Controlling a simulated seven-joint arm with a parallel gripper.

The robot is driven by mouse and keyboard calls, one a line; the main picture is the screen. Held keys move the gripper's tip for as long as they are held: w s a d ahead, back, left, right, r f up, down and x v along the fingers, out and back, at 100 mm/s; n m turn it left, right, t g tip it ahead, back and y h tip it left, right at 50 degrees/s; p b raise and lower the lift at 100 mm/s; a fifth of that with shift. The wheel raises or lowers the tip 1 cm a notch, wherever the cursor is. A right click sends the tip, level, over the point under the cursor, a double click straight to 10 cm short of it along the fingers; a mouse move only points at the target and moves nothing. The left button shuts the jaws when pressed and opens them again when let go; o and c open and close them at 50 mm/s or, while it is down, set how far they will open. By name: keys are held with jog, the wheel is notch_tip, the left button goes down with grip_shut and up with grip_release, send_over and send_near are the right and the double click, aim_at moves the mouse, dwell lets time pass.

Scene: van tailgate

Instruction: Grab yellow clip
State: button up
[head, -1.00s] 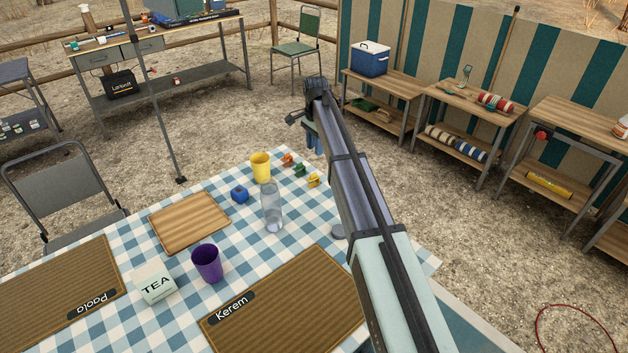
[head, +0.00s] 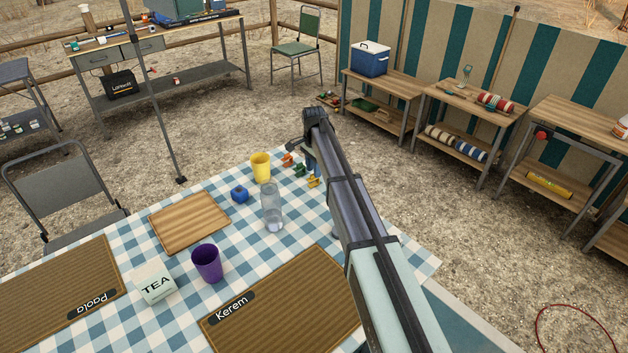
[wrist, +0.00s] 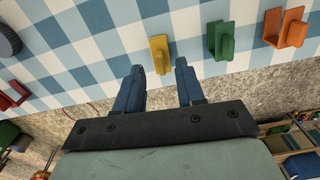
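The yellow clip (head: 313,181) stands near the far right edge of the checked tablecloth in the head view. In the wrist view the yellow clip (wrist: 160,53) sits just beyond my fingertips, roughly in line with the gap between them. My gripper (wrist: 160,70) is open, its two blue fingers apart with nothing between them. In the head view my gripper (head: 312,168) is beside the yellow clip, partly hidden by my arm. A green clip (wrist: 221,40) and an orange clip (wrist: 286,27) stand to the right of the yellow one in the wrist view.
A yellow cup (head: 260,167), a blue object (head: 239,194) and a clear bottle (head: 272,208) stand near the clips. A purple cup (head: 206,262), a tea box (head: 153,283) and a wooden board (head: 189,222) are nearer on the table.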

aim_at(313, 180)
jog(key=shift+a+f, duration=0.2)
jog(key=shift+f, duration=1.65)
grip_shut()
